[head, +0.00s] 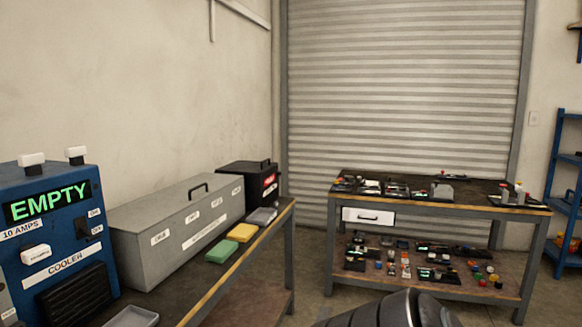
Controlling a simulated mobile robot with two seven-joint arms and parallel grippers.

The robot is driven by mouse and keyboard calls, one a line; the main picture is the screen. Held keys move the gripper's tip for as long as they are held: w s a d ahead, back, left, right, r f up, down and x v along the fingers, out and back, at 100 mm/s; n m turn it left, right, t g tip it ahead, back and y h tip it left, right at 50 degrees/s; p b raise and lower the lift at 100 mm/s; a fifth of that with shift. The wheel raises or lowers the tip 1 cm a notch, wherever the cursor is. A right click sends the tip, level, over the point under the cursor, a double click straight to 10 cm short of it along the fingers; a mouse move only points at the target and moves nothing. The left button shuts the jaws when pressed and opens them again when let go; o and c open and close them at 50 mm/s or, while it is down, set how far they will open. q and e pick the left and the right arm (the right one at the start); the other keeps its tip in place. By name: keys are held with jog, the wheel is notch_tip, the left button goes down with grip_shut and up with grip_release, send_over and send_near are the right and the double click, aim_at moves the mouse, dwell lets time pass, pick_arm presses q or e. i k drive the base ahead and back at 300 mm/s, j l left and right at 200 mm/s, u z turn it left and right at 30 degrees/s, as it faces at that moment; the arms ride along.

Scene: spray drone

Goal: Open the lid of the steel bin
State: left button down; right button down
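A long grey metal box (178,226), which looks like the steel bin, stands on the left workbench against the wall. Its lid (165,204) is shut, with a black handle (198,187) on top. Several white labels run along its front face; their text is too small to read. Neither of my grippers is in view. A dark rounded part at the bottom edge, right of centre, seems to be part of my own arm.
A blue cooler unit (87,220) reading "EMPTY" stands left of the box; a black case (247,172) stands behind it. Green (222,251) and yellow (241,233) blocks lie in front. A second workbench (455,205) with small parts stands before a roller shutter (400,80).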

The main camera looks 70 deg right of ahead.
aim_at(238, 166)
jog(key=z, duration=2.1)
jog(key=i+l+u, duration=0.1)
jog(key=u, duration=2.45)
jog(key=k+l+u, duration=0.1)
jog(key=l+u, duration=0.3)
jog(key=k+l+u, duration=0.2)
jog(key=l+u, duration=0.25)
jog(key=k+l+u, duration=0.2)
jog(key=u, duration=0.2)
jog(key=k+l+u, duration=0.6)
jog(key=u, duration=0.2)
jog(key=k+u, duration=0.4)
jog(key=k+l+z, duration=0.1)
jog(key=k, duration=0.35)
jog(key=k+l+z, duration=0.1)
jog(key=k, duration=0.4)
